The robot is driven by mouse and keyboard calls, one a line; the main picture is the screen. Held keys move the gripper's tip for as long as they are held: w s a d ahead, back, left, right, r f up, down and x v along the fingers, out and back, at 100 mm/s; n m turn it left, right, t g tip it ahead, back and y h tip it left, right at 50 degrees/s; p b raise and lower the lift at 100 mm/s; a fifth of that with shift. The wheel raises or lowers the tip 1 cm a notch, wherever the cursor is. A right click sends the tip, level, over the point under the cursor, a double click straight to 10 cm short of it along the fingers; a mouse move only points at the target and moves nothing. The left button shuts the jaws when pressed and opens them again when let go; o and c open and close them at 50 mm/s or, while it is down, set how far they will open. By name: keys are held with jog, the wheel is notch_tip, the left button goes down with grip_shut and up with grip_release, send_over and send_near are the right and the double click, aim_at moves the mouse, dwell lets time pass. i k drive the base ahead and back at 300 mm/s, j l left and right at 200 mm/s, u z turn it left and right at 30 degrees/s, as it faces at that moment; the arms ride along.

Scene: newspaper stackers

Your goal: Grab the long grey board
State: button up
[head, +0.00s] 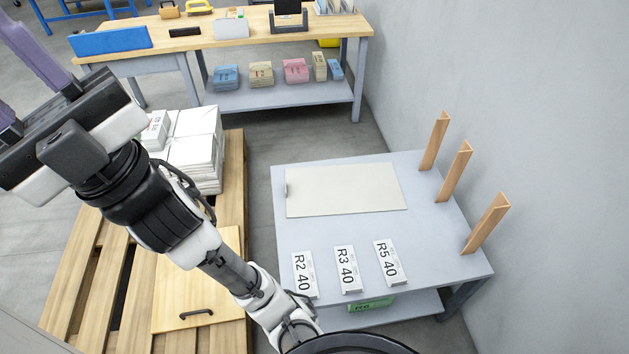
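A flat pale grey board (345,190) lies on the low grey table (430,250). It is rectangular, wider than deep, and has a small pale piece at its left edge. My gripper (14,72) is at the upper left, well away from the board and pointing to the upper left. Its two purple fingers are spread apart, with nothing visible between them. The fingertips run out of the picture at the left edge.
Three wooden uprights (453,171) stand along the table's right side, near the wall. Labels R2, R3 and R5 (348,269) lie in front of the board. A pallet (235,165) with white paper stacks (196,150) is left. A workbench (255,40) stands behind.

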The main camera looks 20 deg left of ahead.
aim_at(316, 191)
jog(key=i+l+u, duration=0.15)
jog(key=l+u, duration=0.3)
jog(key=i+l+u, duration=0.15)
jog(key=l+u, duration=0.15)
jog(key=u, duration=0.15)
jog(key=i+l+u, duration=0.1)
jog(key=l+u, duration=0.2)
jog(key=l, duration=0.2)
jog(key=l+u, duration=0.3)
jog(key=l, duration=0.15)
